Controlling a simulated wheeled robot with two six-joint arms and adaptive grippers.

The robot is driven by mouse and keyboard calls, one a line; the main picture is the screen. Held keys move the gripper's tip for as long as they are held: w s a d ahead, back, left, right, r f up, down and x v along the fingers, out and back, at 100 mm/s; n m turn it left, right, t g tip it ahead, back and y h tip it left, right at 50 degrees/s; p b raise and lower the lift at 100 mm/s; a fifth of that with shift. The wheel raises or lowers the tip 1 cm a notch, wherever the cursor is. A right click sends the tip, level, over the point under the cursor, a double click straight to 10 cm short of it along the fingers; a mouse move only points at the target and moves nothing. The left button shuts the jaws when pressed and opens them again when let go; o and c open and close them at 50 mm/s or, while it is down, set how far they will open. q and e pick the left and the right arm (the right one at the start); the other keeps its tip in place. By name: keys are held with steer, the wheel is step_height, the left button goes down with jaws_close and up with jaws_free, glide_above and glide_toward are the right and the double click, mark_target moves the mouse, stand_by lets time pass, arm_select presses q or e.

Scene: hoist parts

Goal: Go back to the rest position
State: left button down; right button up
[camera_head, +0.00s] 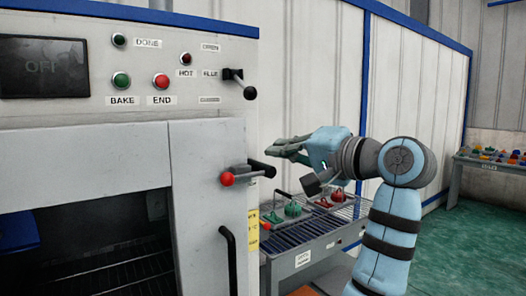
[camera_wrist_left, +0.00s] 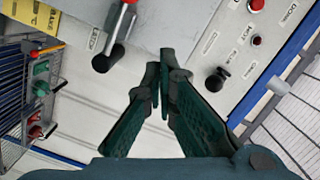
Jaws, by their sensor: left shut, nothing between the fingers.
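My left gripper (camera_head: 274,150) shows in the head view at the end of a pale blue arm, its fingers pointing left toward the machine front. It is shut and empty, apart from the red-knobbed lever (camera_head: 228,179) below and left of it. In the left wrist view the dark fingers (camera_wrist_left: 163,75) come together at their tips with nothing between them. The lever's black end (camera_wrist_left: 106,58) shows there at the upper left, and a black-knobbed switch (camera_wrist_left: 217,79) at the right. My right gripper is in neither view.
The oven-like machine (camera_head: 209,172) fills the left, with a dark screen (camera_head: 42,67) and an open chamber. A rack table (camera_head: 322,235) with green and red parts stands below my gripper. A bench (camera_head: 490,162) with coloured parts stands far right. Green floor there is clear.

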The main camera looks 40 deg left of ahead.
arm_select(q)
steer(key=shift+d, duration=0.5)
